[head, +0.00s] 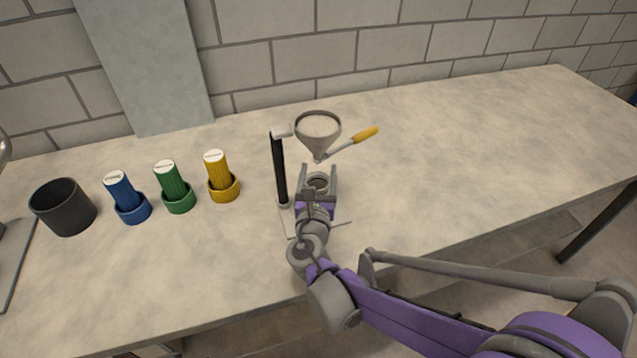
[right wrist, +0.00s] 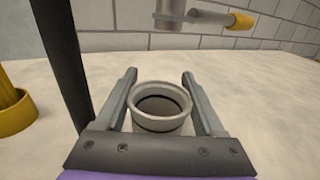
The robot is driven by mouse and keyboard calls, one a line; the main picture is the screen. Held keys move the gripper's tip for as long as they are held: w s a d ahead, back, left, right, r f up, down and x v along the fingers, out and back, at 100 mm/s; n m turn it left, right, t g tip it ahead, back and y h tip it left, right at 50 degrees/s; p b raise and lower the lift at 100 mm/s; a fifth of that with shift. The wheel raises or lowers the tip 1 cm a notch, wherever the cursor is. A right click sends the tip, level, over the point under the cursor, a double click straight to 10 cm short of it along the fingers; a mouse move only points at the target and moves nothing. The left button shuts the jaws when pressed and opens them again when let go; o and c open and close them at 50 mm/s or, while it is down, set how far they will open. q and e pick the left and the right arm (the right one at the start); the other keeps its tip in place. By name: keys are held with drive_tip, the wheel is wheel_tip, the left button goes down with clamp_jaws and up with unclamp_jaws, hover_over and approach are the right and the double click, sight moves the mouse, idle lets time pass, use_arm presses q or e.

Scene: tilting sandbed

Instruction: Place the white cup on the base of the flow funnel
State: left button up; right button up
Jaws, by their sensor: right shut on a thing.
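The white cup (right wrist: 161,106) is between the two fingers of my right gripper (right wrist: 160,88) in the right wrist view. It is upright, and its open top shows. In the head view my right gripper (head: 319,172) is shut on the cup (head: 318,182), below the spout of the flow funnel (head: 318,130). The funnel hangs from a black post (head: 279,170) and has a yellow-ended lever (head: 365,133). The funnel's base plate (head: 290,222) is mostly hidden by my right arm. I cannot tell whether the cup touches the base. My left gripper is out of view.
Yellow (head: 221,178), green (head: 173,187) and blue (head: 126,197) cylinders stand in matching holders left of the post. A dark grey pot (head: 63,207) stands farther left. The table (head: 470,150) is clear on the right, with a block wall behind.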

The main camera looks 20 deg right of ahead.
sight(319, 184)
drive_tip(key=shift+w+d, duration=0.1)
drive_tip(key=shift+w, duration=0.05)
drive_tip(key=shift+f+b, duration=0.4)
drive_tip(key=shift+f, duration=1.35)
drive_tip(key=shift+f, duration=0.25)
drive_tip(key=o, duration=1.3)
drive_tip(key=shift+r, duration=0.1)
drive_tip(key=shift+r, duration=0.3)
drive_tip(key=v, duration=1.2)
drive_tip(key=shift+f, duration=0.15)
